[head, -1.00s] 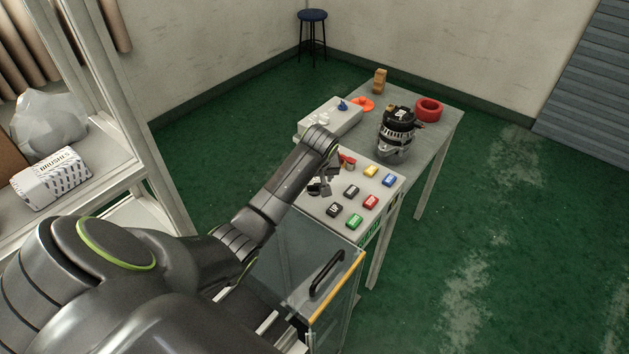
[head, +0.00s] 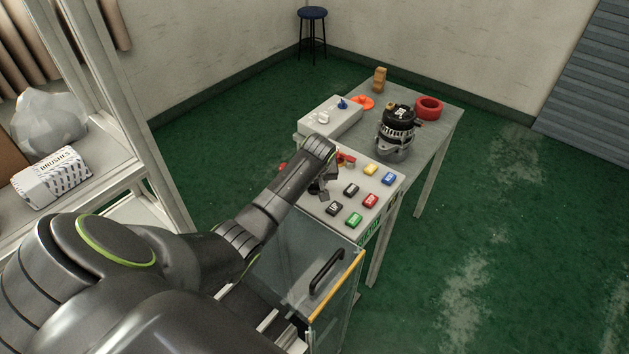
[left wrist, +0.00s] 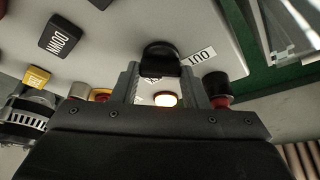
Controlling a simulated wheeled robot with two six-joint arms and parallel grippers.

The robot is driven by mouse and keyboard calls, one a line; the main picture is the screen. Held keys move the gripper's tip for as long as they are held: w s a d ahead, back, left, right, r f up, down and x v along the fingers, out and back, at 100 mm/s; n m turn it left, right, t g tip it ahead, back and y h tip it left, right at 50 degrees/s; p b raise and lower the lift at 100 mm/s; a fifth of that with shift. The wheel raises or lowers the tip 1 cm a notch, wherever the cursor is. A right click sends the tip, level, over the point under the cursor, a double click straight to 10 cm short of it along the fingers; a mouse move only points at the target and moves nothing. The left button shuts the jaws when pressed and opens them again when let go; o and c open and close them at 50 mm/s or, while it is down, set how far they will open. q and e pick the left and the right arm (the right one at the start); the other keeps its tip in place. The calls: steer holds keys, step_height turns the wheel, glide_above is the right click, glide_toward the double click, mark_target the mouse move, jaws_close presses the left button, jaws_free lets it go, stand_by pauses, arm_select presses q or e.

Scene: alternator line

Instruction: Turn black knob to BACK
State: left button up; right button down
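The black knob (left wrist: 160,59) shows in the left wrist view, on a pale panel, between the two fingers of my left gripper (left wrist: 160,70). The fingers stand apart on either side of it, very close to its sides. I cannot tell whether they press on it. A label reading OUT (left wrist: 202,55) is right of the knob; another label below it is partly hidden. In the head view my left gripper (head: 322,190) is over the left side of the button panel (head: 384,203) and the knob cannot be made out there. My right gripper is not in view.
Coloured buttons sit on the panel, among them a green one (head: 354,220). A lit lamp (left wrist: 165,100) shows between my fingers. An alternator (head: 397,133) and a red ring (head: 429,108) stand on the table behind. A glass door with a black handle (head: 326,272) is in front.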

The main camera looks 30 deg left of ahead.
arm_select(q)
steer(key=shift+c, duration=1.2)
